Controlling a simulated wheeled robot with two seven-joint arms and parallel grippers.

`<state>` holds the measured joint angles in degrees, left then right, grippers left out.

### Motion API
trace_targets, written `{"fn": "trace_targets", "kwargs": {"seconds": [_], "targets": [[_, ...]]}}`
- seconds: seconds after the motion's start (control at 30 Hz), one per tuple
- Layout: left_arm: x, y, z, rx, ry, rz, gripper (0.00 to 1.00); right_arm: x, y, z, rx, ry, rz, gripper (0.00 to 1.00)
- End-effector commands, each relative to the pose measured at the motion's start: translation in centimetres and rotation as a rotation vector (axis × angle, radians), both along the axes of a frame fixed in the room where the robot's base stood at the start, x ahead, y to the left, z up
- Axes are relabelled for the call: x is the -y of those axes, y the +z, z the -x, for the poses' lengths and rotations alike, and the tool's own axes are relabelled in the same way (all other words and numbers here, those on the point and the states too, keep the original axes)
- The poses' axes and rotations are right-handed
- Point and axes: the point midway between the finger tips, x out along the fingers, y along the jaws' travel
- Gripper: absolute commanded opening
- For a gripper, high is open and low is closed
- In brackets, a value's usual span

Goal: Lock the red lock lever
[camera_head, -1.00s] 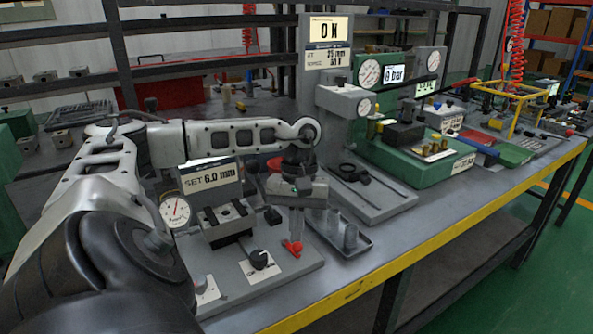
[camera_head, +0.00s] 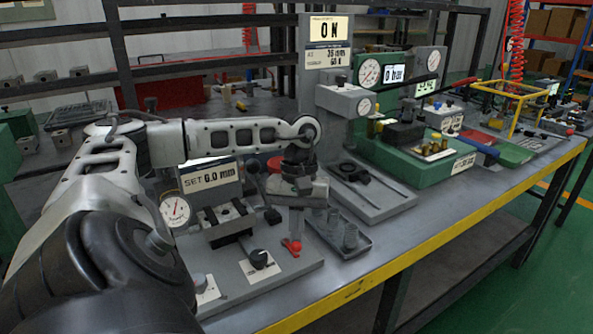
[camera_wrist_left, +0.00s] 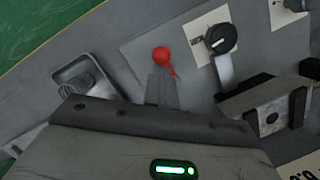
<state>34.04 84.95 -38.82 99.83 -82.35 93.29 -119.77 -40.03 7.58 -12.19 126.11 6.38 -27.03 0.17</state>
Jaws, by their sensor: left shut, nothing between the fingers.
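The red lock lever (camera_head: 292,247) is on the grey base plate of the near fixture, close to its front edge. It also shows in the left wrist view (camera_wrist_left: 163,56) as a round red knob with a short thin arm. My left gripper (camera_head: 296,236) points down with its fingers shut and empty, their tips right at the lever. In the left wrist view the fingertips (camera_wrist_left: 163,80) end just beside the red knob; whether they touch it I cannot tell. My right gripper is in neither view.
A black knob (camera_head: 259,259) on a white label is left of the lever. A dial gauge (camera_head: 175,211) and a clamp block (camera_head: 228,222) stand behind it. A small metal tray (camera_head: 343,240) with cylinders lies to the right. The yellow bench edge (camera_head: 400,280) runs in front.

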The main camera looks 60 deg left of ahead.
Motion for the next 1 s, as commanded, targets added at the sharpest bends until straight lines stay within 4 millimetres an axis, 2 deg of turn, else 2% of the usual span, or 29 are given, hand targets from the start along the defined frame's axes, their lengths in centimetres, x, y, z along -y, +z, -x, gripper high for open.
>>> {"fn": "trace_targets", "kwargs": {"seconds": [0.37,0.73,1.0], "targets": [[0.1,0.0,0.0,-0.001,-0.001,0.003,0.00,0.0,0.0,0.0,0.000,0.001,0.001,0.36],[-1.4,0.0,-0.2,0.000,0.001,0.000,0.00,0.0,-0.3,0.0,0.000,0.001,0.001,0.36],[-1.6,0.0,-0.2,-0.001,0.000,-0.001,0.00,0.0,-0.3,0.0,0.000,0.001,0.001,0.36]]}}
